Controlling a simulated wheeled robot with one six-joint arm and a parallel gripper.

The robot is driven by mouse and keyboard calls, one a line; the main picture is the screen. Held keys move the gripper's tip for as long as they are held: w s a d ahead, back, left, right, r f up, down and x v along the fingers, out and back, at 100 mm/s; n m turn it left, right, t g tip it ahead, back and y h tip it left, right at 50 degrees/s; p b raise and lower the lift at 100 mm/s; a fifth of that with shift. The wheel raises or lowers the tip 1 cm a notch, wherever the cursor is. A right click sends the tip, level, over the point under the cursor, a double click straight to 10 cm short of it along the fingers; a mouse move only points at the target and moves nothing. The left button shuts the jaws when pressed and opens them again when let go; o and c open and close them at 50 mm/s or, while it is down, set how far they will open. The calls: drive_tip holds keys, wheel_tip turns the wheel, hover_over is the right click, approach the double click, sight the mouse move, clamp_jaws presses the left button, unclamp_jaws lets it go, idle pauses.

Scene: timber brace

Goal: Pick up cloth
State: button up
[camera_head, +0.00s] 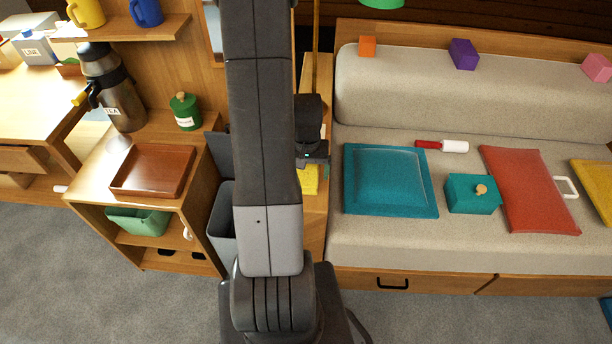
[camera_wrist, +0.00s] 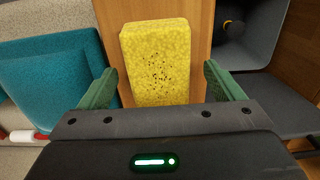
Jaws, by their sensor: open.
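The cloth (camera_head: 309,180) is a yellow, dark-speckled, sponge-like block. It lies on the narrow wooden surface between my arm and the sofa. In the wrist view the cloth (camera_wrist: 157,58) fills the upper middle. My gripper (camera_wrist: 159,70) is open, with one green finger on each side of the cloth's near end and visible gaps between. I cannot tell whether the fingertips are level with it or above it. In the head view my gripper (camera_head: 312,163) is just behind the cloth and partly hidden by my arm.
The sofa with a teal cushion (camera_head: 388,181), teal box (camera_head: 471,195) and red cushion (camera_head: 529,189) is to the right. A grey bin (camera_head: 222,228) stands to the left, also in the wrist view (camera_wrist: 253,35). A brown tray (camera_head: 153,171) and tea flask (camera_head: 117,92) are further left.

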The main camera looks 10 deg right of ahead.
sight(306, 172)
drive_tip(key=shift+s+d+f, duration=0.1)
drive_tip(key=shift+s+f, duration=0.1)
drive_tip(key=shift+f, duration=0.3)
drive_tip(key=shift+w, duration=0.3)
drive_tip(key=c, duration=1.1)
wheel_tip(306, 172, up, 10)
drive_tip(key=shift+r+p, duration=0.1)
drive_tip(key=shift+p, duration=0.4)
idle(0.3)
